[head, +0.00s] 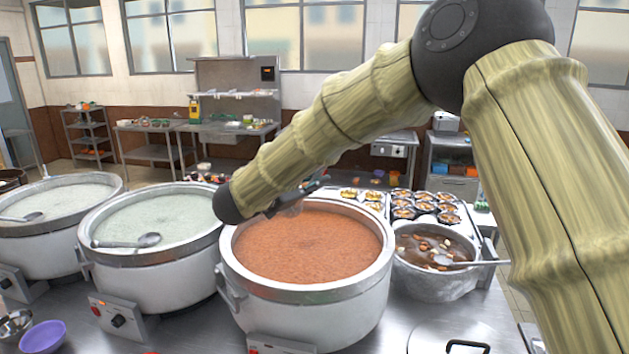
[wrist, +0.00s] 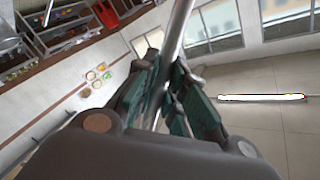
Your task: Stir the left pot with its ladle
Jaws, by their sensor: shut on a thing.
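The leftmost pot (head: 60,250) holds pale congee, with a ladle (head: 22,217) lying across its left side. The middle-left pot (head: 170,275) holds pale green congee, with another ladle (head: 128,241) across its front rim. My gripper (head: 298,196) is partly hidden behind my arm, above the back left rim of the pot of reddish-brown congee (head: 310,305). In the wrist view my gripper (wrist: 165,95) is shut on a shiny metal rod (wrist: 177,35), like a ladle handle. Its bowl is not visible, and I cannot tell whether it reaches into the congee.
A smaller pot of brown broth (head: 432,280) with a ladle stands at right, in front of a tray of filled cups (head: 425,207). A lid (head: 455,338) lies at front right. A purple bowl (head: 43,337) sits at front left. Steel tables line the back wall.

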